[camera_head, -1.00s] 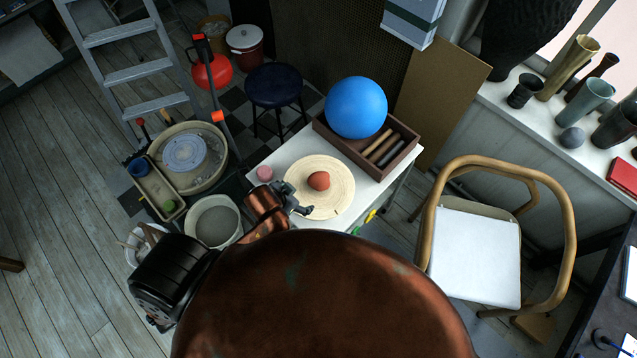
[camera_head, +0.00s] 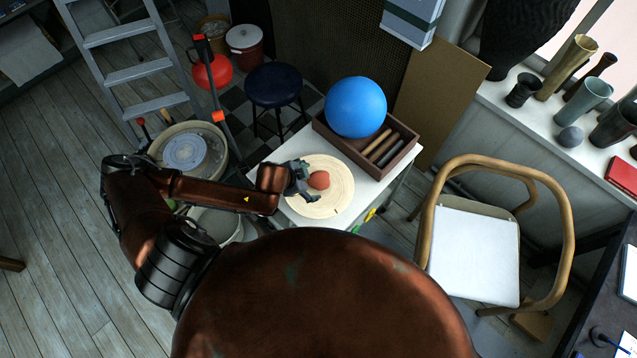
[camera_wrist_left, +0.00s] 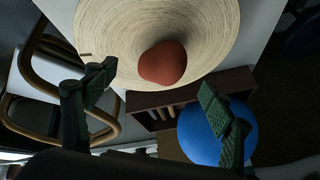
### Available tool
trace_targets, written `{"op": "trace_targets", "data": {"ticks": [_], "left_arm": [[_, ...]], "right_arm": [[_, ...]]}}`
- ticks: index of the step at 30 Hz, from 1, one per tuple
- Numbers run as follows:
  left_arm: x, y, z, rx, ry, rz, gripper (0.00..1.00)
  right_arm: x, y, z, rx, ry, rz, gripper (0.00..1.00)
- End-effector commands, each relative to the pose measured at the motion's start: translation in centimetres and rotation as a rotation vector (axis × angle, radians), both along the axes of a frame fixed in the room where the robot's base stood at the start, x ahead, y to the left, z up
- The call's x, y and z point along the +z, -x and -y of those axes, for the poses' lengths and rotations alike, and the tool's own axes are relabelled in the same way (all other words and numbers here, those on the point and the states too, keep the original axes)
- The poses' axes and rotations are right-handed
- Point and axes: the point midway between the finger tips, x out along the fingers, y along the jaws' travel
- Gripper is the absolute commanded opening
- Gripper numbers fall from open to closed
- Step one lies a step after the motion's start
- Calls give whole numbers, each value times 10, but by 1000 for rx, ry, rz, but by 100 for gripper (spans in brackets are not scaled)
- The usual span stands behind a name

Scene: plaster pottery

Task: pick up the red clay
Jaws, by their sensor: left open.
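The red clay (camera_head: 319,180) is a rounded lump on a round, pale wooden board (camera_head: 335,200) on the white table. My left gripper (camera_head: 308,182) is at the clay's left side, over the board, with its fingers apart. In the left wrist view the clay (camera_wrist_left: 163,62) lies on the board (camera_wrist_left: 120,22), beyond the open fingertips of the left gripper (camera_wrist_left: 155,85). The clay does not appear gripped; whether a finger touches it I cannot tell. My right gripper is not in view.
A blue ball (camera_head: 355,107) rests on a brown wooden tray (camera_head: 402,152) behind the board, with dark rods in the tray. A wooden-armed chair (camera_head: 475,250) stands to the right. A pottery wheel (camera_head: 186,152) is at the left and a stool (camera_head: 273,87) behind.

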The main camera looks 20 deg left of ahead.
Motion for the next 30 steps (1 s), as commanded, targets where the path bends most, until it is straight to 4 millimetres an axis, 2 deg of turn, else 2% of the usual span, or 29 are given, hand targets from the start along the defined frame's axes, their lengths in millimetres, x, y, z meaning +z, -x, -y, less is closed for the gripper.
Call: {"op": "trace_targets", "data": {"ticks": [13, 23, 30], "left_arm": [[-47, -32, 8, -2, 1, 1, 76], [-53, -35, 9, -1, 1, 2, 76], [-53, -35, 9, -1, 0, 1, 59]], "right_arm": [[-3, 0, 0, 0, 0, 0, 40], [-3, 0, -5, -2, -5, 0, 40], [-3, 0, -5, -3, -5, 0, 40]]}}
